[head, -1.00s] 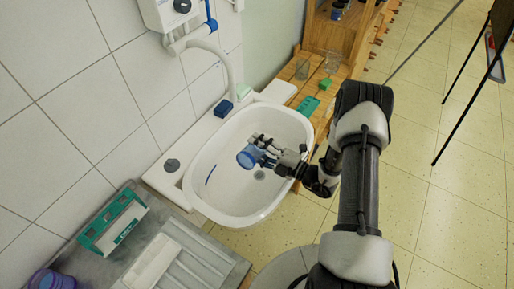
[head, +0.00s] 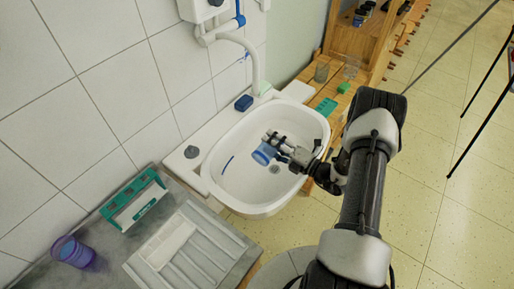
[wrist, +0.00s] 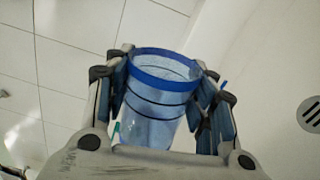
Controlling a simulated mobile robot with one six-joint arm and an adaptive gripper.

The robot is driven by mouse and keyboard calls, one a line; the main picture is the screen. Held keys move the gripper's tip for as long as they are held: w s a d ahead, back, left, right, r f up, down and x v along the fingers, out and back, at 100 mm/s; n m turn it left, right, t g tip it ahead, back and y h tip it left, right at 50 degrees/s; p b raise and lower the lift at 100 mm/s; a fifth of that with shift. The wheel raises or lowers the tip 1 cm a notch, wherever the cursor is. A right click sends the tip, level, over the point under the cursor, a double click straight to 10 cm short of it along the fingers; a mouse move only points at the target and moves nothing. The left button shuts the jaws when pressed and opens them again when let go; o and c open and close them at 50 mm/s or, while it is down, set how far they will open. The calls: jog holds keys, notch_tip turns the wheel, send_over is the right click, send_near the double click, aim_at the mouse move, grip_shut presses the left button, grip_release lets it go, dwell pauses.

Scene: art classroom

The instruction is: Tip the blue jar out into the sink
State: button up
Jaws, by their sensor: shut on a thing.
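The see-through blue jar (head: 263,155) is held over the white sink basin (head: 235,189), above and left of the drain. My gripper (head: 273,143) is shut on it. In the wrist view, the jar (wrist: 155,103) sits between the two fingers (wrist: 160,88), with a darker blue rim and dark bands around its wall. The jar is tilted in the head view. I see no liquid in it or running from it, though its inside is only partly visible.
A thin blue streak or stick (head: 228,165) lies in the basin's left part.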

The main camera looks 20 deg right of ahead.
jog(key=r+n, duration=0.1)
jog(key=n, duration=0.2)
jog(key=shift+s+r+p, duration=0.15)
jog(key=shift+r+p, duration=0.2)
jog(key=n, duration=0.1)
jog(key=r+n, duration=0.1)
jog(key=n, duration=0.2)
jog(key=shift+s+a+r+n, duration=0.1)
jog(key=shift+a+r+n, duration=0.15)
jog(key=shift+n, duration=0.05)
jog(key=n+b, duration=0.2)
jog(key=n, duration=0.2)
jog(key=shift+n, duration=0.4)
jog(key=shift+d+f+n+b, duration=0.15)
jog(key=shift+n+b, duration=0.8)
jog(key=shift+n, duration=0.05)
jog(key=shift+w+d+n+b, duration=0.1)
jog(key=shift+w+n+b, duration=0.1)
jog(key=shift+n+b, duration=0.6)
jog(key=shift+p, duration=0.3)
